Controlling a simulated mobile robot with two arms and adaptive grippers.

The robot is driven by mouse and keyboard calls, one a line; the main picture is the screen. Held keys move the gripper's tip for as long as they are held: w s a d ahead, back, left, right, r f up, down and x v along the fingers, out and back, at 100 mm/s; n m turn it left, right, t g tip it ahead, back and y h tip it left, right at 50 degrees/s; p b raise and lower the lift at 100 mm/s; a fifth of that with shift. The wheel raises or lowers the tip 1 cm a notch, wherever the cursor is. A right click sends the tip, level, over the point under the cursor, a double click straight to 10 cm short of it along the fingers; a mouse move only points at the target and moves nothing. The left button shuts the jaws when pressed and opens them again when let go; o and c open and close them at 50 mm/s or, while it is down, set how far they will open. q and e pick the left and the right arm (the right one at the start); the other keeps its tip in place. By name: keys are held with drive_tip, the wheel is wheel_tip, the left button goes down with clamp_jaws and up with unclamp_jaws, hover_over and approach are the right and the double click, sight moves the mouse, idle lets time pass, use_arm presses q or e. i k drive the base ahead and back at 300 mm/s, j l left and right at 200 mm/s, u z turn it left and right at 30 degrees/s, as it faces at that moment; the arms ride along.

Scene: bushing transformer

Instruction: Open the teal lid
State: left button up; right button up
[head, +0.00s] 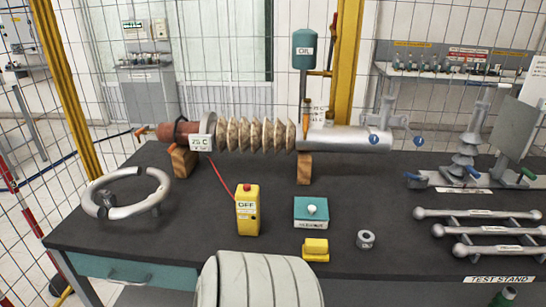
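A small box stands on the dark tabletop (180,235), right of centre. It has a teal lid (301,207) on top, with a round white knob (312,210) and a white label on its front (311,225). The lid lies flat on the box, so it looks closed. The inside of the box is hidden. Neither my left nor my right gripper is in view.
A yellow OFF box (248,215) stands left of the teal-lidded box. A yellow block (316,249) and a grey nut-like ring (365,239) lie in front. The ribbed bushing (255,135) lies behind on wooden blocks. Metal bars (490,230) lie right.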

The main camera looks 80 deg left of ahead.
sight(305, 208)
drive_tip(key=u, duration=2)
